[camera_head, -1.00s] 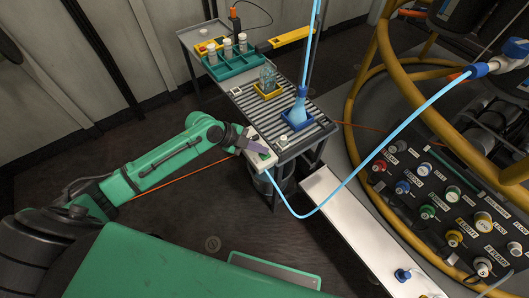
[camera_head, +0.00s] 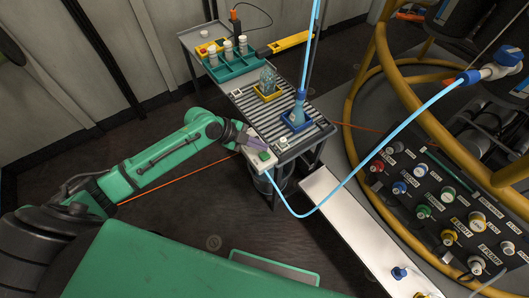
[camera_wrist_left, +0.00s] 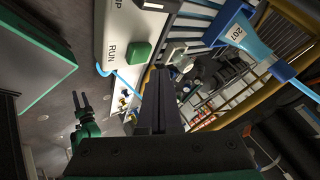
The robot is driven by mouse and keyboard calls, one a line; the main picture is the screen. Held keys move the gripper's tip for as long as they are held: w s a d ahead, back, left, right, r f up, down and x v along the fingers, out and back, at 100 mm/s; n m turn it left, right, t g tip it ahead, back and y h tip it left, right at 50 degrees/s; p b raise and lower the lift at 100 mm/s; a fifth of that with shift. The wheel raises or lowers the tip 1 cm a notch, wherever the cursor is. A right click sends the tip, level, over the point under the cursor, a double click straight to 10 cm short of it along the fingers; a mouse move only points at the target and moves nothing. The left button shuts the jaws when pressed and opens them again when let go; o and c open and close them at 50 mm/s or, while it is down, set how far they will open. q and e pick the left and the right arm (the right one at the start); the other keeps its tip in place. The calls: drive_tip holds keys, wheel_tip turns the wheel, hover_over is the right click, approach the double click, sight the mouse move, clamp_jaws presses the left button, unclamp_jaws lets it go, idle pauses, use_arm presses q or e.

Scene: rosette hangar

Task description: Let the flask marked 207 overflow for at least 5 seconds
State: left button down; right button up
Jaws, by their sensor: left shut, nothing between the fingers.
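The flask marked 207 (camera_head: 297,115) stands upright in a blue holder on the slatted bench top and holds blue liquid. Its 207 label (camera_wrist_left: 236,33) reads clearly in the left wrist view. A blue tube comes down to its neck. I cannot tell whether liquid spills over. The white pump box (camera_head: 256,146) at the bench's near edge has a green RUN button (camera_head: 264,155), also seen in the left wrist view (camera_wrist_left: 139,53). My left gripper (camera_head: 250,143) is shut and empty beside the button, apart from it. My right gripper (camera_wrist_left: 82,104) shows small in the left wrist view, fingers apart.
A glass beaker (camera_head: 267,80) sits in a yellow holder behind the flask. A teal rack (camera_head: 228,63) with white-capped bottles stands at the back. A blue hose (camera_head: 375,152) loops from the bench to a valve at right. A connector panel (camera_head: 430,205) stands at right.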

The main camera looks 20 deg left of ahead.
sight(261, 154)
use_arm(q)
drive_tip(key=shift+r+p, duration=1.25)
drive_tip(key=shift+r, duration=0.75)
drive_tip(key=shift+f, duration=0.1)
